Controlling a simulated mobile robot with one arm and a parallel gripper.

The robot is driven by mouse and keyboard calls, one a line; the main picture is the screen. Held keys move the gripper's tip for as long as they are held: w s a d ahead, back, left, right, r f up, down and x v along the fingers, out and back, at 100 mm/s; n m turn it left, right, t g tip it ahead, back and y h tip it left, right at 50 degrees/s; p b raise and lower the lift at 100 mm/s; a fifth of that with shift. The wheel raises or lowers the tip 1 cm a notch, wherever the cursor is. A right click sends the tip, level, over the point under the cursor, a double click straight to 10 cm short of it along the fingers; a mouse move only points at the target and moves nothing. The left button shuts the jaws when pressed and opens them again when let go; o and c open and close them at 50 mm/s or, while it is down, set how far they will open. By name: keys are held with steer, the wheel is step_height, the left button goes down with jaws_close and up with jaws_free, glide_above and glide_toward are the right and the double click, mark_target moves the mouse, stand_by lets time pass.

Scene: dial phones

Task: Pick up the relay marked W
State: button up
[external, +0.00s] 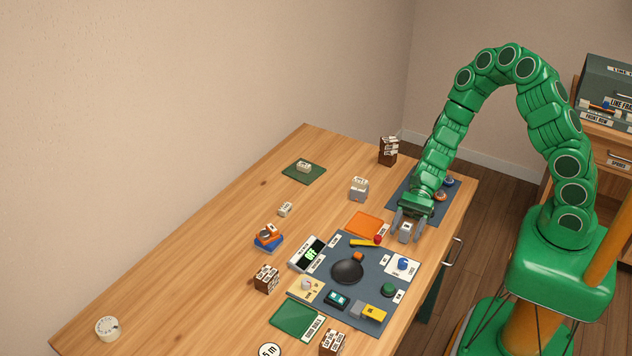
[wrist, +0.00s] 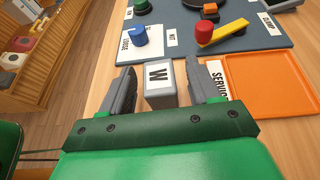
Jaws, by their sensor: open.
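The relay marked W (wrist: 159,82) is a small pale block with a grey lower part and a black W on its top. It sits between the two grey fingers of my gripper (wrist: 163,78) in the wrist view, with a narrow gap visible on each side. In the external view my gripper (external: 410,226) points down at the near right part of the table, and the relay (external: 406,231) shows between its fingers. My gripper is open.
An orange tray (wrist: 265,85) with a SERVICE label lies just right of the fingers in the wrist view. A dark blue mat (external: 340,270) holds a blue knob (wrist: 139,36), a yellow lever (wrist: 222,33) and other parts.

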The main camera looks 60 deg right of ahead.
mark_target(407, 226)
steer(key=shift+a, duration=0.1)
steer(key=c, duration=1.1)
steer(key=shift+r, duration=0.1)
steer(key=shift+r, duration=4.85)
